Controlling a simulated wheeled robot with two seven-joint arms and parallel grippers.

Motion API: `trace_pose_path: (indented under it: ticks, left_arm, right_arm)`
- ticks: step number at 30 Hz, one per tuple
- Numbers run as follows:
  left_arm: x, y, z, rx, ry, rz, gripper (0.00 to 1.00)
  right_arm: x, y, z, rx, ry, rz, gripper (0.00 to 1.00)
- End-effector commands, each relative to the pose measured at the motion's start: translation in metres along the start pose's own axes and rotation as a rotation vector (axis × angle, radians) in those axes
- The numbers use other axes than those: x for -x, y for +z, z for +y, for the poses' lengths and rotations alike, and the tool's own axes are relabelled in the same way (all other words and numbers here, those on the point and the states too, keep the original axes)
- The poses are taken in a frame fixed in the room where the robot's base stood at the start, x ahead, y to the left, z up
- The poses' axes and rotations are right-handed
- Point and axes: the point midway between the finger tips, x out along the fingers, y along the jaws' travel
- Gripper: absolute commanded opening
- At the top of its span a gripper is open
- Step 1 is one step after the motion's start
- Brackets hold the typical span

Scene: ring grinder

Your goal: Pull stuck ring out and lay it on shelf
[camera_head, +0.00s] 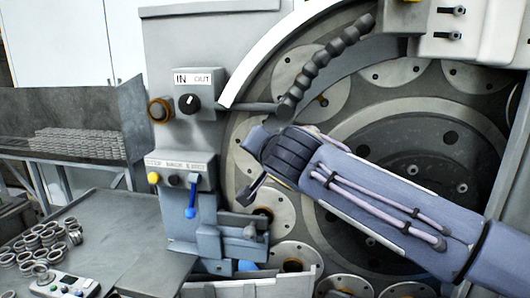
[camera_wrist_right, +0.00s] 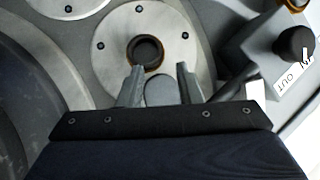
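My right gripper (camera_head: 248,166) is in front of the grinder's large wheel (camera_head: 340,130), with its fingers apart. In the wrist view the right gripper (camera_wrist_right: 160,74) is open, and nothing shows between its fingertips. Just beyond them, a brown-orange ring (camera_wrist_right: 145,52) sits around the dark central hole of a pale round disc (camera_wrist_right: 176,35). The left fingertip is close to the ring's lower edge; I cannot tell whether they touch. In the head view the gripper hides part of the wheel, and I cannot pick out this ring there. My left gripper is not in view.
A grey table (camera_head: 125,235) at lower left carries several loose metal rings (camera_head: 40,240) and a control box (camera_head: 66,284). A control panel with an IN/OUT knob (camera_head: 189,102) and a blue lever (camera_head: 191,208) stands left of the wheel. A grey rack (camera_head: 70,135) is behind.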

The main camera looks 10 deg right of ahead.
Motion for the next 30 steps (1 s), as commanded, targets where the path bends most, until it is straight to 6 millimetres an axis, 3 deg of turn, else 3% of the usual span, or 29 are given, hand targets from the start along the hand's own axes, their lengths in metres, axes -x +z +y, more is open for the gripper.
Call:
trace_pose_path:
  ticks: [15, 27, 30]
  left_arm:
    - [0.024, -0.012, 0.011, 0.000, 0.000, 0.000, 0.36]
    - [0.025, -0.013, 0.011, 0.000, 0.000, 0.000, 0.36]
    - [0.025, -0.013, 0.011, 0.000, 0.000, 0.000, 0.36]
  right_arm:
    - [-0.067, -0.002, 0.000, 0.000, 0.004, -0.001, 0.32]
    - [-0.075, 0.000, 0.002, -0.001, 0.003, 0.000, 0.32]
    - [-0.075, 0.000, 0.002, -0.001, 0.003, -0.001, 0.19]
